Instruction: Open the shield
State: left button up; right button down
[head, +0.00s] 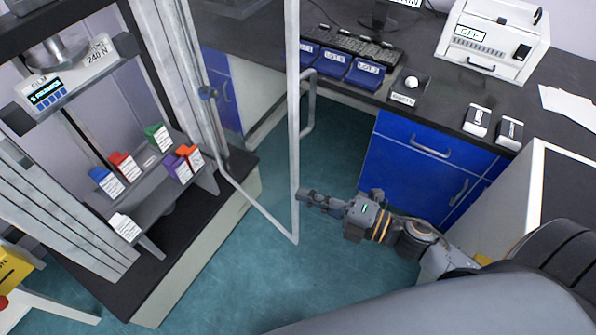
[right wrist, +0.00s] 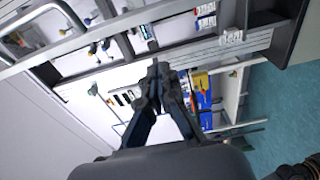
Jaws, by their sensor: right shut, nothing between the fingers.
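The shield is a clear panel in a pale metal frame (head: 294,120), hinged at the machine's side post. It stands swung out from the machine, over the floor. Its bar handle (head: 310,104) is on the outer edge. My right gripper (head: 303,197) is shut and empty, with its fingertips close to the lower part of the frame's outer upright. I cannot tell whether they touch it. In the right wrist view the shut fingers (right wrist: 160,72) point toward the machine, and a pale bar (right wrist: 95,36) crosses beyond them. My left gripper is not in view.
The testing machine with a display (head: 46,93) and several coloured boxes (head: 122,165) stands at left. Blue drawers (head: 425,165) and a counter with a keyboard (head: 350,45), blue bins (head: 365,72) and a white device (head: 490,38) are behind. Teal floor (head: 270,285) is clear around the shield.

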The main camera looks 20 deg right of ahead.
aim_at(298, 176)
jog(key=w+p, duration=0.1)
jog(key=w, duration=0.1)
jog(key=w+a+p, duration=0.1)
jog(key=w, duration=0.2)
jog(key=shift+w, duration=0.3)
jog(key=shift+w+d, duration=0.1)
jog(key=shift+d, duration=0.3)
